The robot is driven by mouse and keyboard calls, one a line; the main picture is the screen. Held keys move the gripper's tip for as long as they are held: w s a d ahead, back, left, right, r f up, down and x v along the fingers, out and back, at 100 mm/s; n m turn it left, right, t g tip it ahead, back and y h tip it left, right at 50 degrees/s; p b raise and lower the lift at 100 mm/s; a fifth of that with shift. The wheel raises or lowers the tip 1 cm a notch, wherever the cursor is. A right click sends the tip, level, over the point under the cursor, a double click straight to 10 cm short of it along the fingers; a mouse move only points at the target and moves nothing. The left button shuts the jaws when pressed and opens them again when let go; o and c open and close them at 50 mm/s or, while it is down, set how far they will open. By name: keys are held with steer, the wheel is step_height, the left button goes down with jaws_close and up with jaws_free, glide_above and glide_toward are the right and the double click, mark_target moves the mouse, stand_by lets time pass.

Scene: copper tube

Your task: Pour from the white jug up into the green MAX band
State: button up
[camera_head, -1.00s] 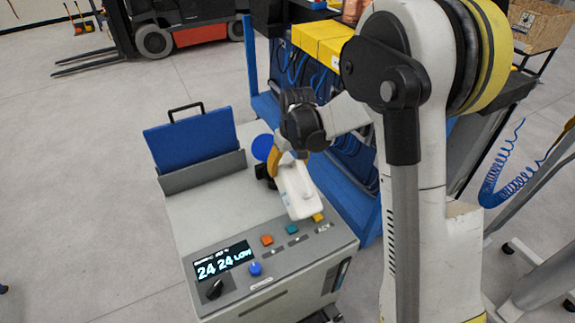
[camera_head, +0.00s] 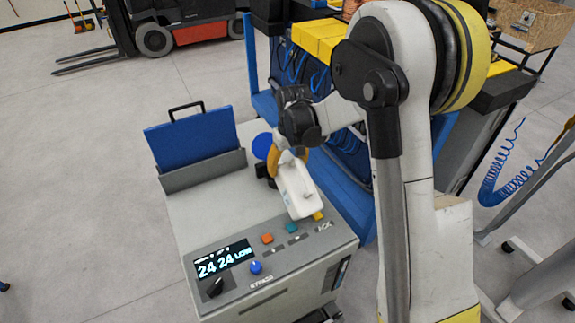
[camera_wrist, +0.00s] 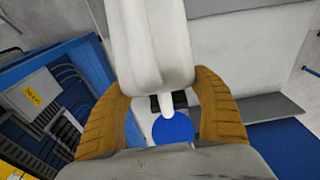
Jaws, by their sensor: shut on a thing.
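The white jug (camera_head: 297,190) is tilted over the grey machine cabinet, its lower end near the front panel's buttons. It also fills the upper middle of the wrist view (camera_wrist: 153,45). My gripper (camera_head: 288,156) is shut on the jug, with its yellow-brown fingers on either side of it in the wrist view (camera_wrist: 170,112). A round blue cap or disc (camera_head: 262,146) shows just beside the gripper and below the jug in the wrist view (camera_wrist: 172,130). The display (camera_head: 224,260) reads 24 24 LOW. The green MAX band is not visible, and I cannot tell whether liquid is flowing.
The grey cabinet (camera_head: 195,215) carries an upright blue folder (camera_head: 195,140) in a holder at its back left. A blue-framed cart (camera_head: 345,195) stands close on the right. A forklift (camera_head: 165,35) is far behind.

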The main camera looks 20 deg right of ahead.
steer(key=shift+w+f+g+p, duration=0.35)
steer(key=shift+f+g+p, duration=0.2)
steer(key=shift+f+g, duration=0.35)
stand_by(2.2)
